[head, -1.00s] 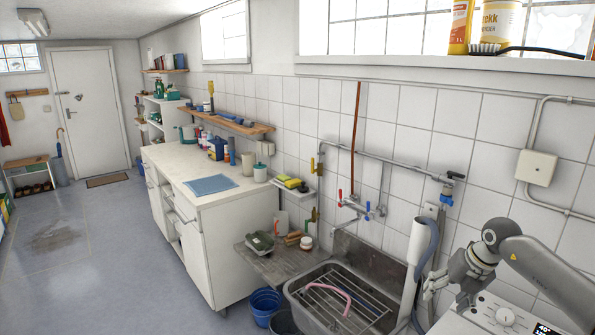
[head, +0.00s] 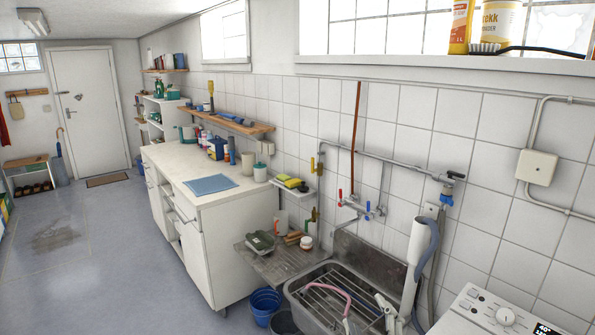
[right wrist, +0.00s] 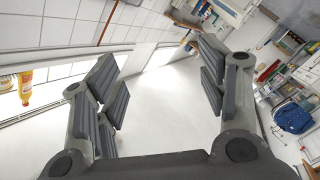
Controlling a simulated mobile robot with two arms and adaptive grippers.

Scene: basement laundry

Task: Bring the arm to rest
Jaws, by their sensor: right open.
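My right gripper (head: 366,312) shows at the bottom edge of the head view, in front of the sink; only its front part is in the picture. In the right wrist view its two dark padded fingers (right wrist: 160,78) stand wide apart. Nothing is between them, and only pale ceiling and walls show behind the gap. The rest of my right arm is out of the head view. My left gripper is not in view.
A metal sink (head: 294,289) with a rack and pink hose stands at the lower middle. A white washing machine (head: 462,322) is at the lower right. A grey hose hangs by a white pipe (head: 418,245). Open floor (head: 120,260) lies left.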

